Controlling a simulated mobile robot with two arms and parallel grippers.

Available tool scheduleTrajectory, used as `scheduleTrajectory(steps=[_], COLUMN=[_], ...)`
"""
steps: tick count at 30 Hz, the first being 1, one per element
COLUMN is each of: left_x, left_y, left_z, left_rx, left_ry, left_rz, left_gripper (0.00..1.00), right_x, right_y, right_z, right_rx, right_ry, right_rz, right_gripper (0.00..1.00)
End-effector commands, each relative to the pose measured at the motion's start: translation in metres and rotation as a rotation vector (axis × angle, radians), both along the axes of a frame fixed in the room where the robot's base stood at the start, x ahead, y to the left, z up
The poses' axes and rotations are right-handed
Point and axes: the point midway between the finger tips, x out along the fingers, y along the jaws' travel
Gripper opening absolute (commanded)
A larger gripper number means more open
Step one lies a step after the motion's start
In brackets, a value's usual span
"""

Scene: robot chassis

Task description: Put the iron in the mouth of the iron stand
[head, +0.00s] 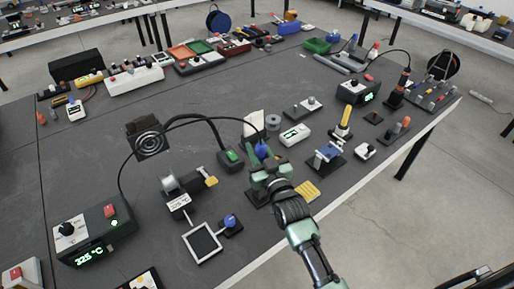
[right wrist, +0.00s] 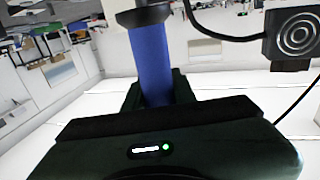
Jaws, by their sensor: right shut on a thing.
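The iron (head: 262,150) has a blue handle, and a black cable runs from its upper end. My right gripper (head: 268,168) is shut on this handle and holds it about upright over the front part of the bench. In the right wrist view the blue handle (right wrist: 150,62) rises from between the fingers to a dark collar at the top. The iron's tip is hidden behind my gripper. A dark base (head: 256,198), which may be the iron stand, shows beside and below my gripper; its mouth is hidden. My left gripper is not in view.
A yellow sponge (head: 307,191) lies just right of my gripper. A soldering station (head: 95,234) stands at lower left, and a fume extractor (head: 150,139) at left. A blue-topped fixture (head: 328,153) stands to the right. The bench's front edge is close by.

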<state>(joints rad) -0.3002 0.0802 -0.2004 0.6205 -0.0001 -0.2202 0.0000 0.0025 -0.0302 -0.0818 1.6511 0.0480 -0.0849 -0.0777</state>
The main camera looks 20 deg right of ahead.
Motion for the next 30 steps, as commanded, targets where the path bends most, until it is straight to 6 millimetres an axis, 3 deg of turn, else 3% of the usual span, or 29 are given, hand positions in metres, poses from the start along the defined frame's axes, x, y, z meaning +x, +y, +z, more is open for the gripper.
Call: scheduleTrajectory(steps=[30], left_x=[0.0], left_y=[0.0], left_z=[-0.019], left_rx=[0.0], left_ry=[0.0], left_rz=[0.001], left_gripper=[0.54], right_x=[0.0], right_y=[0.0], right_z=[-0.026], right_rx=[0.0], right_ry=[-0.002], right_rz=[0.0], right_gripper=[0.0])
